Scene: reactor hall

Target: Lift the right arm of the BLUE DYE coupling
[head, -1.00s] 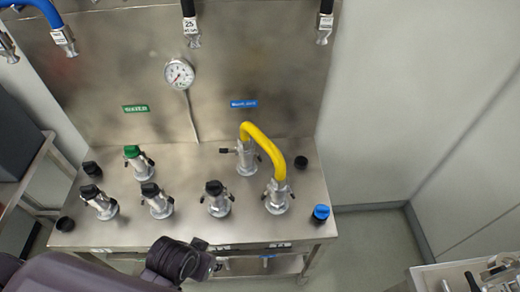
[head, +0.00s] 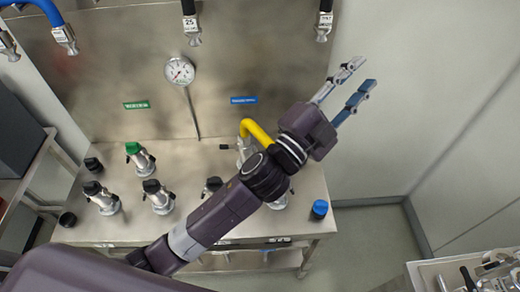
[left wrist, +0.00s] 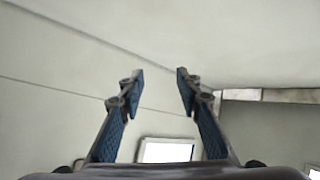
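A blue label (head: 244,100), too small to read, is on the steel back panel. Below it, a yellow hose (head: 257,130) rises from a metal coupling (head: 243,150); I cannot confirm that this is the BLUE DYE coupling. My left arm covers most of the hose and the coupling's right side, so its right arm is hidden. The hose's front coupling (head: 279,202) shows only in part. My left gripper (head: 363,75) is open and empty, up and right of the couplings, in front of the pale wall. Its parted fingers (left wrist: 160,74) also show in the left wrist view. My right gripper is out of view.
Several capped couplings stand on the steel bench (head: 215,160), one with a green cap (head: 133,148). A blue cap (head: 320,208) sits at the right front corner. A gauge (head: 179,71) and hanging hose ends are above. A metal tray (head: 425,272) is at lower right.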

